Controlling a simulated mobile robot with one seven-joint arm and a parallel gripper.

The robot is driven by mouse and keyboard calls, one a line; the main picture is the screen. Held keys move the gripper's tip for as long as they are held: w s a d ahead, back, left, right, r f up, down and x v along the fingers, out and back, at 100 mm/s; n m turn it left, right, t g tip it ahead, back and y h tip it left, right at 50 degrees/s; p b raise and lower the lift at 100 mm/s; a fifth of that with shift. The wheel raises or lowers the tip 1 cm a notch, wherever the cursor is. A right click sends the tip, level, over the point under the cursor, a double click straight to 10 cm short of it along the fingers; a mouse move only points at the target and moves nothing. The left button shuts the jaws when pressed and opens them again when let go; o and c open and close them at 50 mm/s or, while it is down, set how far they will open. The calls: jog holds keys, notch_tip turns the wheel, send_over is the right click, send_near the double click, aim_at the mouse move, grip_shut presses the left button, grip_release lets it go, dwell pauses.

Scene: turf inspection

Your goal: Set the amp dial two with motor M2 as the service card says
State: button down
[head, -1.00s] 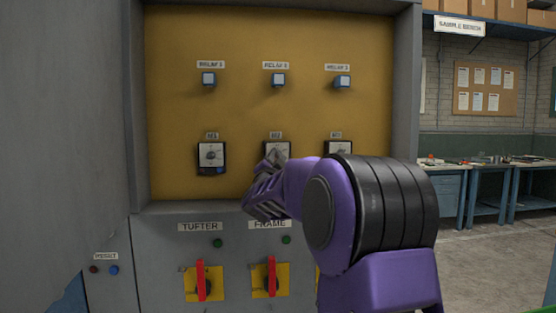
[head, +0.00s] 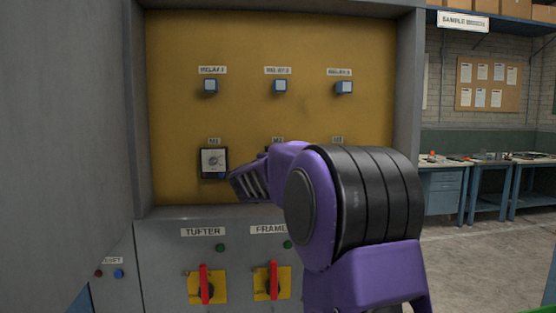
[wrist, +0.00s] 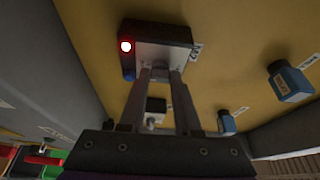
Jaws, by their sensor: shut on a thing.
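In the head view, three amp dials stand in a row on the yellow panel. The M1 dial (head: 214,161) shows fully; the M2 and M3 dials are mostly behind my arm, with the M2 label (head: 277,140) showing. My gripper (head: 263,160) reaches the M2 dial from the right. In the wrist view, my gripper's fingers (wrist: 160,75) are shut on the M2 dial's knob, against its pale face (wrist: 163,54). A red lamp (wrist: 125,46) glows on that unit, beside a blue button (wrist: 128,76). The pointer's setting is hidden. No service card is readable.
Relay buttons (head: 280,86) sit above the dials. Red TUFTER (head: 204,284) and FRAME (head: 273,280) switches are below. The grey cabinet wall (head: 65,130) borders the left. In the wrist view, another dial (wrist: 155,111) lies beyond my fingers. Benches (head: 440,190) stand at right.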

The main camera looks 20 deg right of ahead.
jog(key=shift+m, duration=0.3)
jog(key=c, duration=0.6)
grip_release()
jog(key=v, duration=1.2)
jog(key=shift+r, duration=0.15)
